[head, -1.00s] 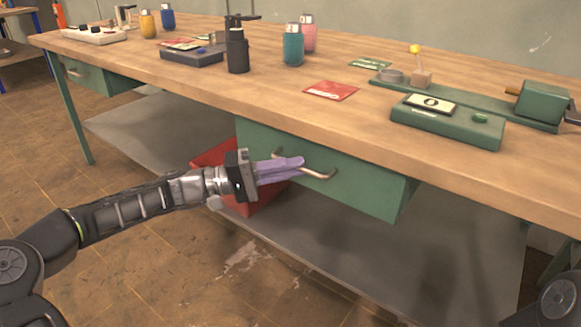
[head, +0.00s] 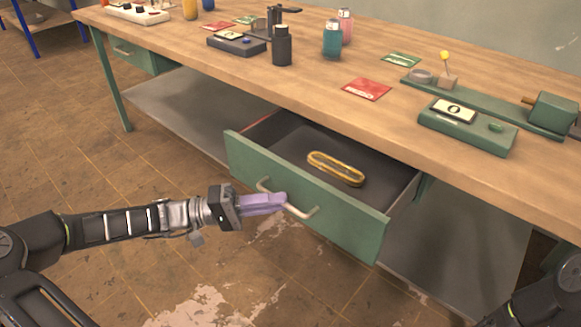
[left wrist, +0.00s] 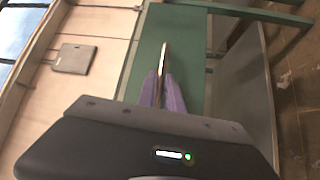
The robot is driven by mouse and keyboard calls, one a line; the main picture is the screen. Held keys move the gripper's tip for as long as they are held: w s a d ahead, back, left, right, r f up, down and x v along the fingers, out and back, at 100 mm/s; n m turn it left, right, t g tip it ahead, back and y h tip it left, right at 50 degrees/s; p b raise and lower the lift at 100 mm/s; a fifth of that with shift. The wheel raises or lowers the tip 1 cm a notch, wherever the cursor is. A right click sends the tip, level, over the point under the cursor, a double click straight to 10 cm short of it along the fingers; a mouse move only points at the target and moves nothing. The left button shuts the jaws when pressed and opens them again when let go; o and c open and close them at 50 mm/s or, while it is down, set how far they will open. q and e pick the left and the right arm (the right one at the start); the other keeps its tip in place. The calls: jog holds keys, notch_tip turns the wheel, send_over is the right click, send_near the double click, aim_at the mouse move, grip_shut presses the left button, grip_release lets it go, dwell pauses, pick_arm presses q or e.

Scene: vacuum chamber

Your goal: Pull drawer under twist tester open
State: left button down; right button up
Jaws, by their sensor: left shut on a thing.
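The green drawer (head: 340,215) under the bench stands pulled well out in the head view. A brass-coloured oval ring (head: 336,168) lies on its dark floor. My left gripper (head: 284,201) is shut on the drawer's metal handle (head: 305,213), with its purple fingers near the handle's left part. In the left wrist view the fingers (left wrist: 163,92) lie on both sides of the handle (left wrist: 163,62), against the green drawer front. The twist tester (head: 490,105), a long green device with a grey ring and a yellow-tipped piece, stands on the bench above. My right gripper is not in view.
The wooden bench top (head: 310,75) holds a black bottle (head: 282,46), a teal bottle (head: 332,40), a red card (head: 366,89) and a green box with a dial (head: 467,126). A grey shelf (head: 180,107) runs below. The floor before the drawer is open.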

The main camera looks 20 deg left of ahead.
pick_arm(q)
jog(key=s, duration=0.1)
jog(key=s+a+p, duration=0.1)
jog(key=s, duration=0.1)
jog(key=s+p, duration=0.1)
jog(key=shift+s+a, duration=0.15)
jog(key=shift+a, duration=0.2)
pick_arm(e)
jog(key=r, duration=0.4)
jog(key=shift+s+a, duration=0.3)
pick_arm(q)
jog(key=c, duration=1.5)
grip_release()
jog(key=p+v, duration=0.1)
jog(key=v, duration=0.6)
jog(key=shift+s+a+f+p, duration=0.1)
jog(key=shift+a+f+p, duration=0.05)
jog(key=shift+a+p, duration=0.2)
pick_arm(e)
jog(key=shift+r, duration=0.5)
